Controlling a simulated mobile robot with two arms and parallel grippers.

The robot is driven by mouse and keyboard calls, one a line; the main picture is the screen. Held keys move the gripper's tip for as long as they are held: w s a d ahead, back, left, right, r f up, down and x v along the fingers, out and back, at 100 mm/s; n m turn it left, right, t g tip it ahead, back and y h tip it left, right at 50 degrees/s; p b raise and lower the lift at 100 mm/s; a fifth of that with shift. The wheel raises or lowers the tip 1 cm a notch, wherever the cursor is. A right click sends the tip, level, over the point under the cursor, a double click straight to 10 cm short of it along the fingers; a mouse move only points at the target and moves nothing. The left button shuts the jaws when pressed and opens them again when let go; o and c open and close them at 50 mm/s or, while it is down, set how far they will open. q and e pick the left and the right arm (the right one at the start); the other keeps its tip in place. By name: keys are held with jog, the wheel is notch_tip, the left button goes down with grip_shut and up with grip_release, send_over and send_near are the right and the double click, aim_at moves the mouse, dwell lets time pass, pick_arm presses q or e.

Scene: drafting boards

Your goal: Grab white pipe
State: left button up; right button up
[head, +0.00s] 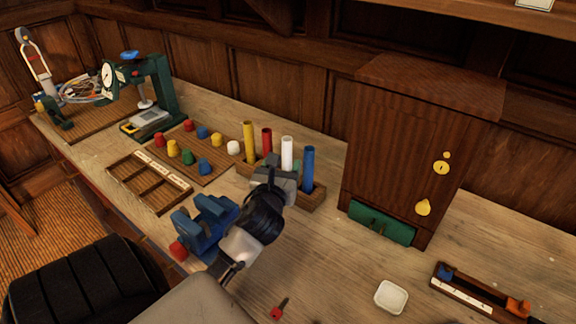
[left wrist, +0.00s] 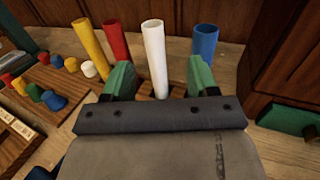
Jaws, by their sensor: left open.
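The white pipe (head: 287,152) stands upright in a wooden rack (head: 316,197) between a red pipe (head: 266,141) and a blue pipe (head: 308,165). A yellow pipe (head: 249,141) stands at the rack's left end. My left gripper (head: 289,172) is at the rack, its green fingers apart. In the left wrist view, the white pipe (left wrist: 154,52) rises between the open fingers (left wrist: 160,76), with space visible on both sides. The pipe's lower part is hidden by the gripper. My right gripper is not in view.
A wooden cabinet (head: 400,150) with a green drum (head: 381,222) stands right of the rack. A board with coloured knobs (head: 188,157) lies to the left. A blue fixture (head: 205,222) sits beside my arm. A white dish (head: 391,296) and red key (head: 280,309) lie in front.

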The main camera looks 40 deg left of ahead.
aim_at(286, 148)
pick_arm(q)
jog(key=x, duration=0.3)
jog(key=shift+r, duration=0.1)
jog(key=x, duration=0.2)
jog(key=p+x, duration=0.1)
jog(key=x, duration=0.1)
jog(key=shift+s+a, duration=0.2)
jog(key=shift+a, duration=0.15)
jog(key=shift+w+a, duration=0.25)
jog(key=shift+w, duration=0.3)
grip_shut()
